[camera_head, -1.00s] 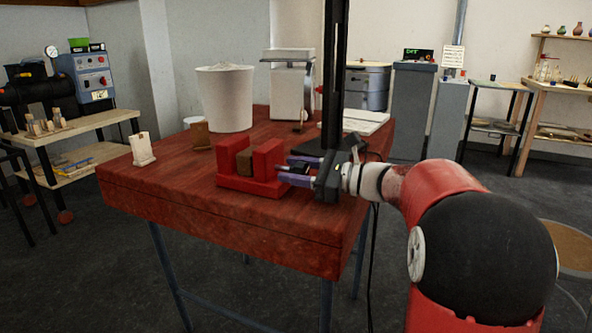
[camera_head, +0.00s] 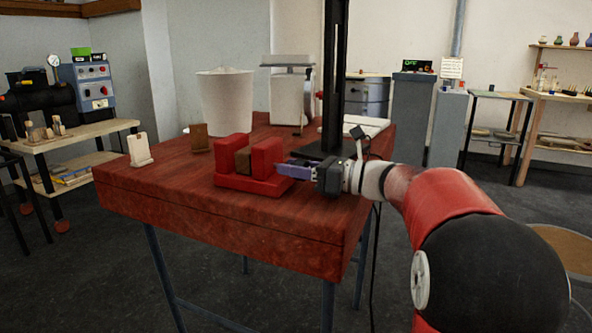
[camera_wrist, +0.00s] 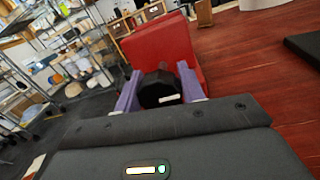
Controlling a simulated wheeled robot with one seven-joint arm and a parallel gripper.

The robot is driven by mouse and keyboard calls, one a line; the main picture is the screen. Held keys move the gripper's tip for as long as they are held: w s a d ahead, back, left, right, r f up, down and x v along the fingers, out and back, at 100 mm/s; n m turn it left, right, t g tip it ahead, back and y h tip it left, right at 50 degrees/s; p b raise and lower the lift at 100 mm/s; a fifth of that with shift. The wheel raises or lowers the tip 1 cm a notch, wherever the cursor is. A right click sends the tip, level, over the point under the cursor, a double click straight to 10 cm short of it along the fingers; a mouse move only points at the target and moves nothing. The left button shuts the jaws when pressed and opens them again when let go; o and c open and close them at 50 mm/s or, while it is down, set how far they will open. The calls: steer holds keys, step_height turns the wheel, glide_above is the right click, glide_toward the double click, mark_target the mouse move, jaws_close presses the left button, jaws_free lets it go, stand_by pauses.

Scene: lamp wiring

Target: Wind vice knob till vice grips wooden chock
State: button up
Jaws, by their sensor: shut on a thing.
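The red vice (camera_head: 253,184) stands on the red wooden table, near its front edge. The brown wooden chock (camera_head: 243,162) is between the vice's two upright jaws; at this size I cannot tell whether both jaws touch it. My gripper (camera_head: 288,171) reaches in from the right at the vice's right side. In the wrist view its purple fingers (camera_wrist: 158,92) are on both sides of the black vice knob (camera_wrist: 158,88), shut on it, with the red vice jaw (camera_wrist: 160,48) just beyond. In the head view the knob is hidden by the fingers.
A black post on a base (camera_head: 335,80) stands close behind my gripper. A white bucket (camera_head: 226,103), a brown block (camera_head: 199,138) and a cream holder (camera_head: 139,150) stand on the table (camera_head: 230,222). The table's front left is clear.

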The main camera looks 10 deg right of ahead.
steer(key=o, duration=0.7)
steer(key=shift+d, duration=0.15)
steer(key=b+v, duration=0.1)
steer(key=v, duration=0.6)
steer(key=shift+s+d, duration=0.25)
steer(key=shift+o, duration=1.2)
steer(key=shift+d+b, duration=0.15)
steer(key=shift+b, duration=0.25)
